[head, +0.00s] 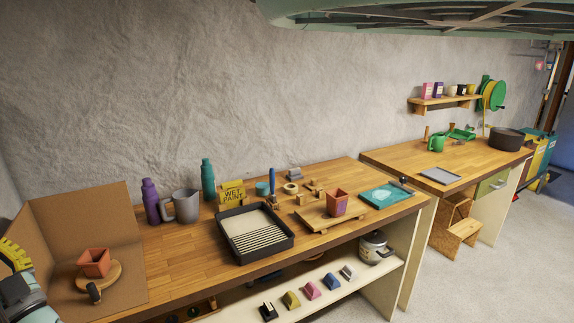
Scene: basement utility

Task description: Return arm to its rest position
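Part of what looks like my arm, with yellow ribbing and grey-black rounded pieces, shows at the lower left edge of the head view. It is cut off by the frame, beside the cardboard screen (100,217). My gripper's fingers are not visible, so I cannot see whether they hold anything. Near that arm part, a terracotta square pot (94,263) stands on a round wooden turntable (112,277) in front of the cardboard.
The wooden workbench (175,262) carries a black paint tray (285,250), a grey pitcher (186,206), a purple bottle (151,202), a teal bottle (208,180) and another pot (337,203) on a board. A second bench (400,158) stands right. Open floor (500,240) lies at right.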

